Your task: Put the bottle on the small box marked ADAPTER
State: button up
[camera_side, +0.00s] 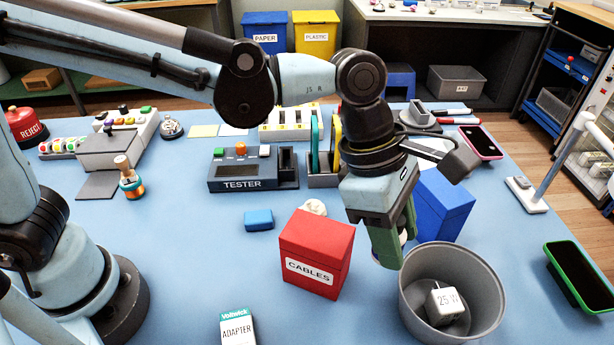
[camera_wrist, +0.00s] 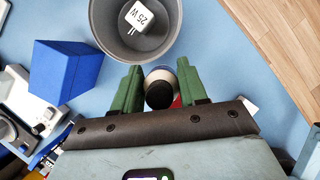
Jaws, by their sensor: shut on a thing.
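In the side view the green fingers hide most of the bottle (camera_side: 403,237). In the wrist view its round dark top and pale rim (camera_wrist: 160,88) show between the two fingers (camera_wrist: 158,84). The small white and teal box marked ADAPTER (camera_side: 237,328) stands at the front edge of the side view, cut off by the frame. Nothing shows on top of it.
The red CABLES box (camera_side: 316,252) stands between my gripper and the ADAPTER box. A grey bin (camera_side: 489,310) with a 25 W charger (camera_side: 445,304) is close on the right. A blue box (camera_side: 443,205) stands behind. The mat left of the ADAPTER box is clear.

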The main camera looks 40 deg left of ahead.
aim_at(404, 223)
notch_tip(404, 223, up, 4)
jog(key=s+a+m+g, duration=0.1)
jog(key=s+a, duration=0.4)
jog(key=s, duration=0.4)
jog(key=s+a+m, duration=0.2)
jog(key=s+a, duration=0.4)
jog(key=s, duration=0.3)
jog(key=shift+f, duration=6.7)
jog(key=shift+f, duration=0.15)
jog(key=o, duration=1.1)
jog(key=shift+c, duration=0.2)
